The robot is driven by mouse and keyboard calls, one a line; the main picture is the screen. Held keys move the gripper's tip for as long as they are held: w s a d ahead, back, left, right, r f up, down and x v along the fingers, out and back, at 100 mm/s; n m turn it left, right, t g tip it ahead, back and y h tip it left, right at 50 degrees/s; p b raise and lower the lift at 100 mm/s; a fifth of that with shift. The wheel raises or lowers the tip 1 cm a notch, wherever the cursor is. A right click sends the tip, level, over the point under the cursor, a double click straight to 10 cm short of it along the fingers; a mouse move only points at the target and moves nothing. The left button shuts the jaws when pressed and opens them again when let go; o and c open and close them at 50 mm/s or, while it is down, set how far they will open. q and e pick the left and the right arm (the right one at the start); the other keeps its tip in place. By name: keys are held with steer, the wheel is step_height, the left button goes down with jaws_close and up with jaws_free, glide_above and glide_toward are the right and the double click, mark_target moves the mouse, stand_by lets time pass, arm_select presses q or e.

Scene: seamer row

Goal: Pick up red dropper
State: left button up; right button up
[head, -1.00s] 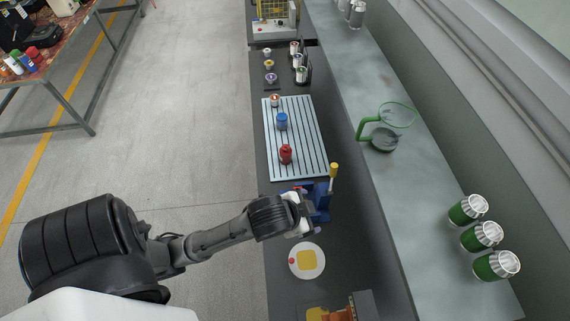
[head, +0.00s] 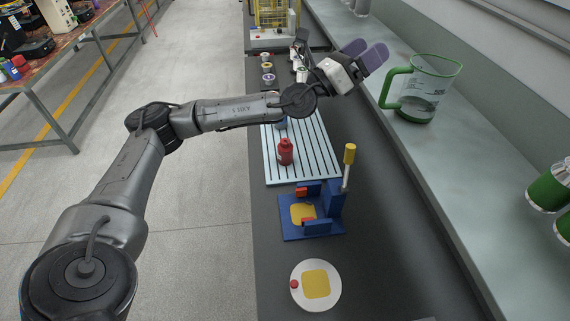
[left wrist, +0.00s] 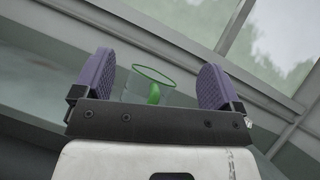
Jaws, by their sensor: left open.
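The red dropper bottle (head: 285,152) stands upright on the slatted light-blue tray (head: 312,168), near the tray's front half. My left gripper (head: 364,55) is raised above the bench, behind and to the right of the dropper, well apart from it. Its two purple fingers are apart with nothing between them. In the left wrist view the open fingers (left wrist: 155,85) face the green-rimmed jug (left wrist: 155,82) and the windows; the dropper does not show there. My right gripper is not in view.
A blue fixture (head: 330,205) with a yellow-handled tool (head: 349,155) stands in front of the tray. A white disc (head: 315,286) lies nearer. A blue bottle (head: 281,124) behind the dropper is partly hidden by my arm. A green-handled jug (head: 425,90) stands on the right ledge.

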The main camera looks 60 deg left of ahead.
arm_select(q)
step_height(320, 180, down, 10)
steer(key=w+a+m+g+h, duration=0.25)
steer(key=m+g, duration=0.45)
steer(key=m, duration=0.5)
steer(key=m+g+y, duration=1.1)
steer(key=m+g, duration=0.3)
steer(key=m, duration=0.2)
glide_toward(285, 142)
steer(key=shift+m, duration=0.3)
steer(key=b+x, duration=0.1)
steer(key=x, duration=0.2)
steer(key=b+x, duration=0.1)
steer(key=x, duration=0.2)
steer(key=shift+w+a+f, duration=0.1)
steer(key=shift+w+f, duration=0.2)
steer(key=shift+b+x, duration=0.8)
steer(key=shift+x, duration=1.8)
steer(key=shift+s+a, duration=0.1)
steer(key=shift+s, duration=0.1)
steer(key=shift+c, duration=0.3)
steer(key=c, duration=1)
